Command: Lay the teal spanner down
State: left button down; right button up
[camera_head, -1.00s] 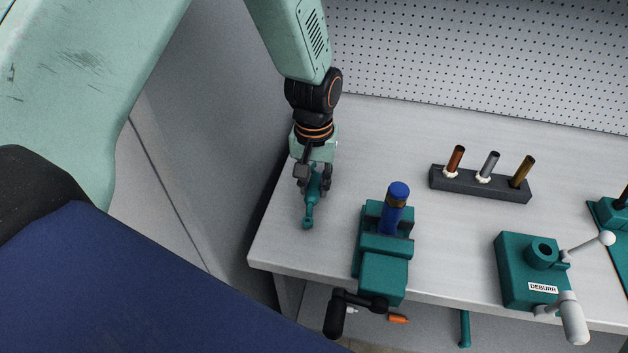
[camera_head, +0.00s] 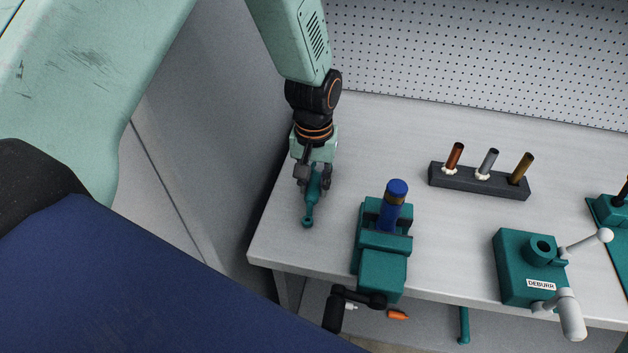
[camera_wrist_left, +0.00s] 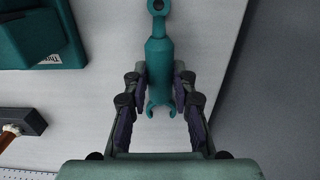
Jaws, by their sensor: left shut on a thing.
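The teal spanner (camera_head: 309,208) is at the left end of the bench, its ringed end pointing toward the front edge. My left gripper (camera_head: 312,185) is shut on the spanner from above. In the left wrist view the spanner (camera_wrist_left: 158,62) lies between the two fingers (camera_wrist_left: 159,95), its open forked end toward the palm. The spanner is at or close above the bench top; I cannot tell whether it touches. My right gripper is not in view.
A teal vise (camera_head: 383,268) holding a blue-topped tube (camera_head: 394,205) stands right of the gripper. A dark rack (camera_head: 478,182) with three tubes and a teal deburr tool (camera_head: 525,270) are farther right. Pegboard (camera_head: 480,60) backs the bench (camera_head: 340,140). Free surface lies behind the vise.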

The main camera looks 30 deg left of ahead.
pick_arm(q)
jog(key=shift+f, duration=0.25)
dwell(0.4)
jog(key=c, duration=1)
grip_release()
jog(key=o, duration=0.3)
jog(key=shift+r, duration=0.15)
jog(key=shift+r+p, duration=0.3)
jog(key=shift+p, duration=0.15)
jog(key=shift+r+p, duration=1.15)
jog(key=shift+p, duration=0.15)
